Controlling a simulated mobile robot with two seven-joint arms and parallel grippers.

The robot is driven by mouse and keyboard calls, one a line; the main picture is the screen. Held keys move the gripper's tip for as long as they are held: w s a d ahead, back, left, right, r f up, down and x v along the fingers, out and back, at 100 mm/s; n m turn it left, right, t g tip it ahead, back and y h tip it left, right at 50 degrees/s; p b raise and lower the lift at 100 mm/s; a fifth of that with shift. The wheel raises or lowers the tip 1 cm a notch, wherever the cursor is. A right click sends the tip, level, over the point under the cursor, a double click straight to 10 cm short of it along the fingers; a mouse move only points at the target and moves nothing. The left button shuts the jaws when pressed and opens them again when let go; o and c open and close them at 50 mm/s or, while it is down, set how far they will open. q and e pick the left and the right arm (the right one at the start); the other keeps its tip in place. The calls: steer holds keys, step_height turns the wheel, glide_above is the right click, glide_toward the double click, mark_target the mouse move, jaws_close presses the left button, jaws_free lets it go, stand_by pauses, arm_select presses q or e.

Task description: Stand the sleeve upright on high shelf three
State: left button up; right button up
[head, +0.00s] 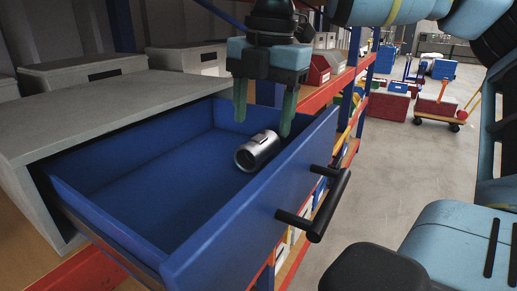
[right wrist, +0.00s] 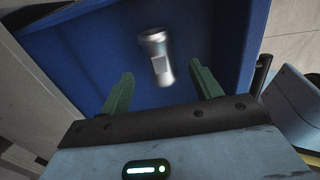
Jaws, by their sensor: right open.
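The sleeve (head: 258,150) is a short silver metal cylinder. It lies on its side on the floor of an open blue drawer (head: 110,197), near the drawer's front panel. My right gripper (head: 264,119) points down above the drawer, open and empty, with its green fingers apart over the sleeve. In the right wrist view the sleeve (right wrist: 157,56) lies beyond and between the two open fingertips (right wrist: 162,75), not touching them. My left gripper is not in view. I cannot make out which shelf is high shelf three.
The drawer's black handle (head: 315,205) sticks out in front. A grey cabinet top (head: 75,105) adjoins the drawer on the left. Orange shelving with a red bin (head: 318,70) stands behind. A cart (head: 437,108) and boxes stand on the far floor; the nearer floor is clear.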

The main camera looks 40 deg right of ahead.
mark_target(259, 137)
steer(key=shift+w+a+f+p, duration=0.1)
steer(key=shift+w+f+p, duration=0.1)
steer(key=shift+f, duration=1.05)
steer(key=shift+w+a+f+p, duration=0.1)
steer(key=shift+f+p, duration=0.05)
steer(key=shift+f, duration=1.1)
steer(key=c, duration=1.3)
steer(key=shift+r+b, duration=0.45)
steer(key=shift+r, duration=4.6)
steer(key=shift+c, duration=0.2)
